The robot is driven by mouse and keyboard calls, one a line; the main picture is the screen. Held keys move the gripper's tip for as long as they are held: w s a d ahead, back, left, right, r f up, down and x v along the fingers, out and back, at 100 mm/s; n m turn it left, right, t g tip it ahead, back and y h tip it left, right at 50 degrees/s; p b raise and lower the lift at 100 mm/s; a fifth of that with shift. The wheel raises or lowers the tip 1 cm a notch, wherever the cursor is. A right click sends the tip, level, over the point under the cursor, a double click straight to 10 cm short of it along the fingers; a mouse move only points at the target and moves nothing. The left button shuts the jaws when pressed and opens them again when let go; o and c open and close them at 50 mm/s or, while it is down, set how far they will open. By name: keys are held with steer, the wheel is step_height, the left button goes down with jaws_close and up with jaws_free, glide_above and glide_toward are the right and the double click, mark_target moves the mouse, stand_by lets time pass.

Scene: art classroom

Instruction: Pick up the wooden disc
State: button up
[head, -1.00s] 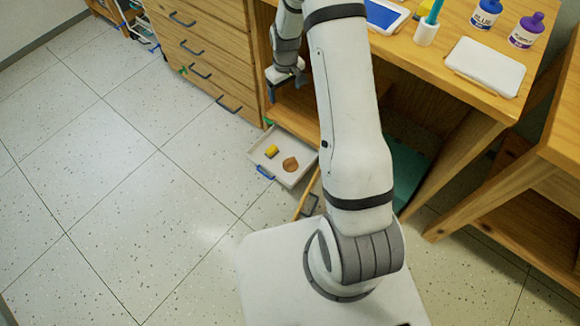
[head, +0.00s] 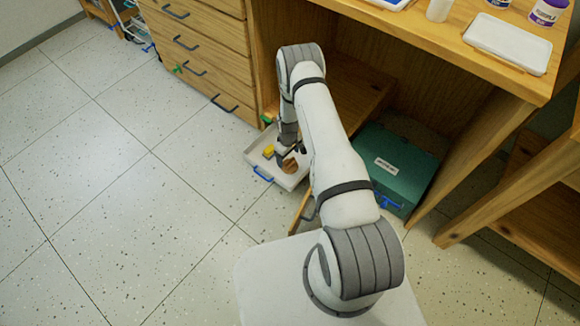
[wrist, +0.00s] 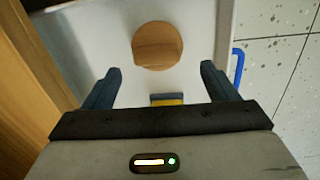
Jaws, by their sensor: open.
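The wooden disc (wrist: 157,46) is round and brown and lies flat in a white tray (wrist: 85,35). In the head view the disc (head: 290,166) is partly hidden by my gripper, and the tray (head: 291,181) sits low by the desk. My gripper (wrist: 160,78) is open, with its two dark fingers apart. In the wrist view the disc lies beyond the fingertips, centred between them and not gripped. In the head view my gripper (head: 289,160) is down over the tray.
A yellow block (head: 268,151) lies in the tray close to my gripper. The tray has a blue handle (head: 263,174). A wooden desk (head: 405,28) overhangs on the right, with a teal box (head: 385,165) under it. Open floor lies to the left.

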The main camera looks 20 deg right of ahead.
mark_target(290, 161)
steer(key=f, duration=0.1)
steer(key=f+b, duration=0.1)
steer(key=f, duration=0.1)
steer(key=f+b, duration=0.1)
steer(key=f, duration=0.1)
steer(key=shift+d+f, duration=0.1)
steer(key=shift+d, duration=0.15)
steer(key=shift+c, duration=0.4)
steer(key=c, duration=1)
